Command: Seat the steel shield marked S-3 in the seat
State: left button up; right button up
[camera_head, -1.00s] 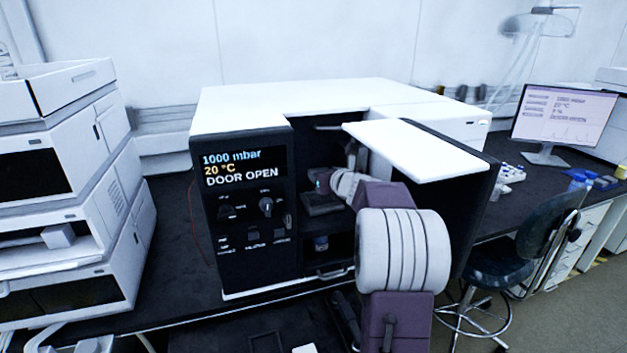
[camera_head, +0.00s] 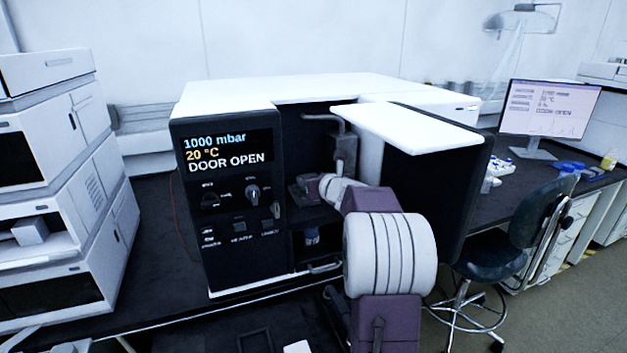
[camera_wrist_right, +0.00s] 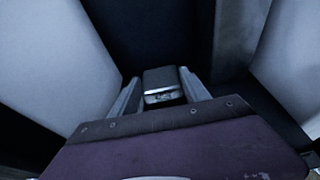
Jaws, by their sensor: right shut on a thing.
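My right gripper (camera_wrist_right: 161,92) is shut on a small grey metal piece (camera_wrist_right: 160,80), which shows between its two fingers in the right wrist view. It looks like the steel shield, but I cannot read a mark on it. In the head view my right arm reaches through the open front of the black and white instrument (camera_head: 225,230), and its purple hand is inside the chamber. The held piece is hidden in the head view. My left gripper is out of view.
The instrument's door (camera_head: 440,190) stands open on the right, close to my arm, and its panel (camera_head: 227,151) reads DOOR OPEN. A grey fixture (camera_head: 345,150) stands in the chamber behind my wrist. A handle (camera_head: 318,268) and a lower bay lie beneath.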

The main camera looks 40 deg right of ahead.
jog(key=shift+f, duration=0.55)
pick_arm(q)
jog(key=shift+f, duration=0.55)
pick_arm(e)
jog(key=o, duration=1.7)
jog(key=shift+s, duration=0.1)
